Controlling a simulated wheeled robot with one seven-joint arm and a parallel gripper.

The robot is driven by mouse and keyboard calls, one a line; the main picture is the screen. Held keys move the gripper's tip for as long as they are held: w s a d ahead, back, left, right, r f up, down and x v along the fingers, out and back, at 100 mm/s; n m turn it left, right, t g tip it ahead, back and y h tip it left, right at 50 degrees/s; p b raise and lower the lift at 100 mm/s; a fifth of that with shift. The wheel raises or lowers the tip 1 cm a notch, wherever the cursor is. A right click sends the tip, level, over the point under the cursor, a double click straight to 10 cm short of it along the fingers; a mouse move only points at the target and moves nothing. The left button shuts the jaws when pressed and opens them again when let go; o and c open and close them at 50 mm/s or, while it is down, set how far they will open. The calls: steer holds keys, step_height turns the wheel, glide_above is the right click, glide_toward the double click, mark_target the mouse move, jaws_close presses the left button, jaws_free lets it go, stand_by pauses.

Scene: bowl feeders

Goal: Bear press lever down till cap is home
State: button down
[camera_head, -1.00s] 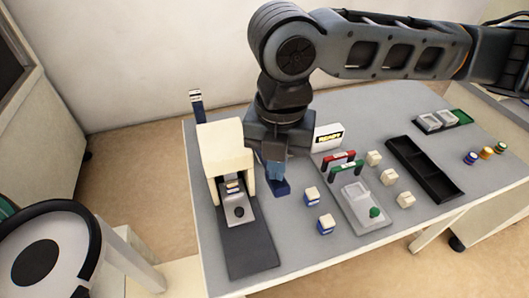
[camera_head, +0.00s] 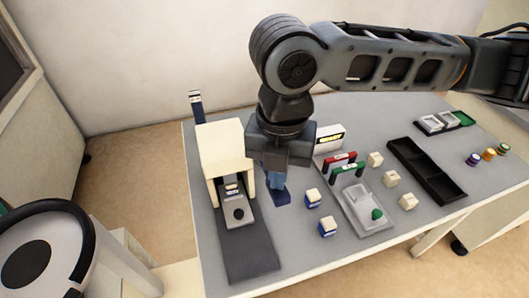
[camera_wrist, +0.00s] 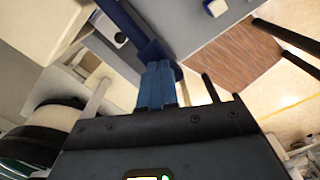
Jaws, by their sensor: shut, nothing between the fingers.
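The cream press (camera_head: 220,140) stands at the table's left. Its dark blue lever ends in a flat pad (camera_head: 283,198) to the right of the press body; in the wrist view the lever's blue bar (camera_wrist: 127,22) runs up to the left. My gripper (camera_head: 277,187) is shut and empty, its blue fingertips at the lever pad; whether they touch is hard to tell. The fingertips also show in the wrist view (camera_wrist: 157,68). A small pale block with a coloured band (camera_head: 232,188) sits inside the press opening. The cap's seating is too small to tell.
Two white-and-blue blocks (camera_head: 327,226) stand right of the lever. Beyond are a grey fixture (camera_head: 362,212) with red and green handles, several cream blocks (camera_head: 391,178) and a black tray (camera_head: 425,170). A dark mat (camera_head: 250,252) lies before the press.

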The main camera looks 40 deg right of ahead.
steer(key=shift+s+a+f+b, duration=0.1)
steer(key=shift+s+f+b, duration=0.15)
steer(key=shift+f+b, duration=0.45)
steer(key=shift+f, duration=0.25)
steer(key=shift+s+a+f+b, duration=0.1)
steer(key=shift+s+f+b, duration=0.1)
steer(key=shift+f+b, duration=1.1)
steer(key=shift+f, duration=1.05)
steer(key=shift+r, duration=0.15)
step_height(320, 180, up, 14)
steer(key=p, duration=1.1)
glide_above(279, 196)
steer(key=w+d, duration=0.1)
steer(key=shift+w, duration=0.1)
stand_by(0.4)
stand_by(0.4)
